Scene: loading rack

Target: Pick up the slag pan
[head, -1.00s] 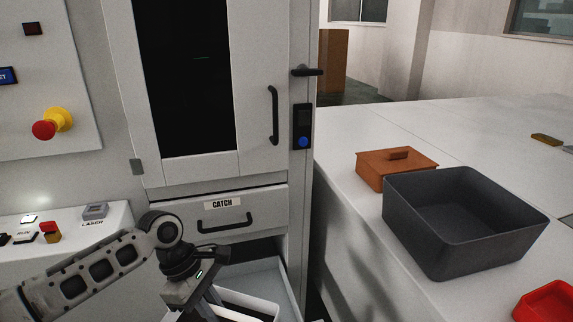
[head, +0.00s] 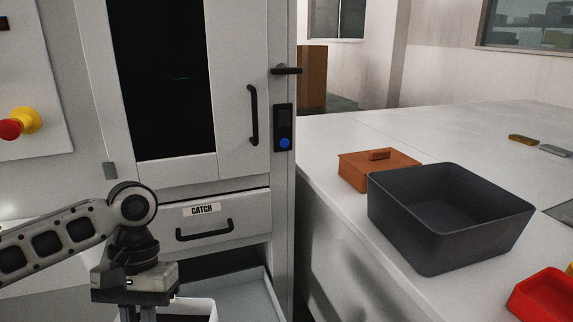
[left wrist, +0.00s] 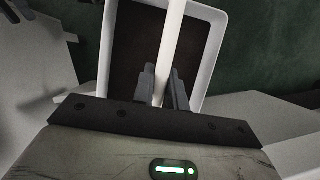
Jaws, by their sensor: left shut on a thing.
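The slag pan appears to be the white-rimmed rectangular pan (left wrist: 216,50) with a dark inside and a white bar handle (left wrist: 172,35) across it. My left gripper (left wrist: 162,92) is shut on this handle. In the head view my left gripper (head: 141,313) is at the bottom edge, left of the open lower drawer. Only a corner of the pan (head: 207,306) shows there, beside the gripper. The rest is cut off by the frame or hidden by my gripper. My right gripper is in neither current view.
The open lower drawer (head: 262,299) is beneath the closed CATCH drawer (head: 228,210). The counter at right holds a dark grey bin (head: 440,246), an orange lidded box (head: 350,172) and a red tray (head: 535,312). Dark green floor (left wrist: 270,50) shows beyond the pan in the wrist view.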

